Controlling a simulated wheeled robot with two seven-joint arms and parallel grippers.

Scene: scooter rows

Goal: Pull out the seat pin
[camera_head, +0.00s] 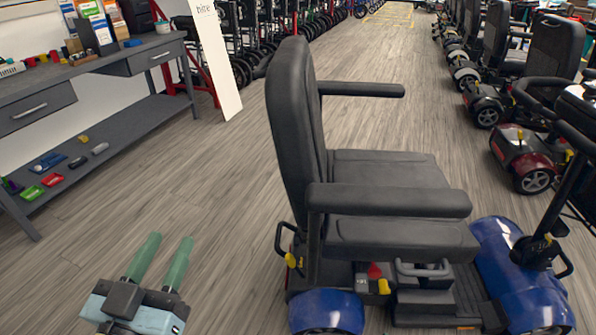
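A mobility scooter with a dark grey seat (385,175) and blue body panels (328,312) stands right of centre, its seat facing right. Under the seat are a red knob (375,271), a yellow tab (384,287) and another yellow part (291,260) below the backrest. I cannot tell which of these is the seat pin. My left gripper (170,241) is at the lower left, its two green fingers apart with nothing between them. It is clear of the scooter, to its left. My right gripper is not in view.
A grey workbench (92,66) with a lower shelf (100,133) holding small items stands at the left. A white sign (217,55) and rows of wheelchairs are behind. More scooters (525,155) line the right. The wooden floor between gripper and scooter is clear.

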